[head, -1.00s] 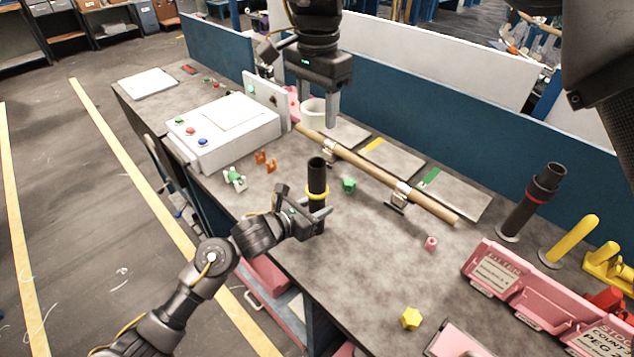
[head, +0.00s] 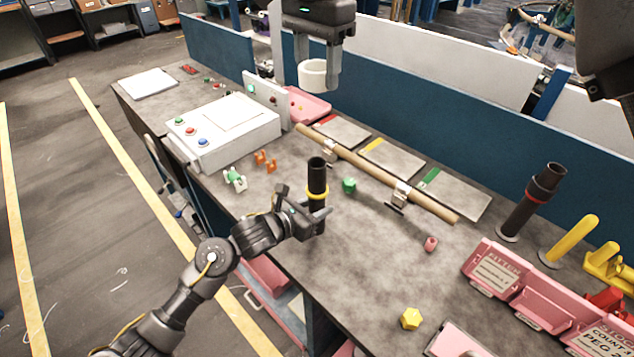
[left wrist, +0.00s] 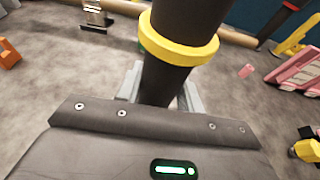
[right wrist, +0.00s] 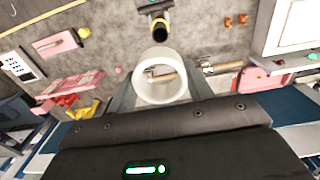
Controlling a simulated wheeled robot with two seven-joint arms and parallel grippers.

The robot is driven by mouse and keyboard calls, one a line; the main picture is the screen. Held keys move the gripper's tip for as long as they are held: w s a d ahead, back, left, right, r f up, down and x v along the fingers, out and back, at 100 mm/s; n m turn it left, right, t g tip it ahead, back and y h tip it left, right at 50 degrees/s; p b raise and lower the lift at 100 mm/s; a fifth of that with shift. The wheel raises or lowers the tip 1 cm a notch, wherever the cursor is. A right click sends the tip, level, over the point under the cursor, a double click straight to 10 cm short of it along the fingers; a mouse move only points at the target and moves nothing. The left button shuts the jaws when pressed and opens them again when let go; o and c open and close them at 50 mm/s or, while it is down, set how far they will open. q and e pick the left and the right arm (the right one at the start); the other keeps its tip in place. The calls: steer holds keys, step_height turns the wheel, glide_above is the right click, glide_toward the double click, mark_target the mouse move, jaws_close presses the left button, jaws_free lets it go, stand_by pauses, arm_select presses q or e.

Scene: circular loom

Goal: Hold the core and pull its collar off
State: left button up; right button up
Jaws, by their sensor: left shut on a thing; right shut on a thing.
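The core (head: 317,177) is a black upright tube with a yellow band (head: 317,194) around it, standing near the front edge of the bench. My left gripper (head: 314,213) is shut on the core below the band; the left wrist view shows its fingers on either side of the dark tube (left wrist: 165,82). My right gripper (head: 317,76) is shut on a white ring (head: 313,82), a collar-like piece, held high above the back of the bench and clear of the core. The ring's open middle shows in the right wrist view (right wrist: 139,84).
A wooden rod (head: 375,174) in clamps runs across the bench behind the core. A white box with buttons (head: 222,130) is left. A green piece (head: 349,185) lies close to the core. Pink bins (head: 490,268) and a dark post (head: 522,215) stand right.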

stand_by(0.4)
arm_select(q)
steer(key=o, duration=1.1)
steer(key=shift+s+a, duration=0.1)
steer(key=v, duration=1.1)
steer(key=shift+s+a+r, duration=0.2)
steer(key=shift+a, duration=0.05)
steer(key=shift+f, duration=0.1)
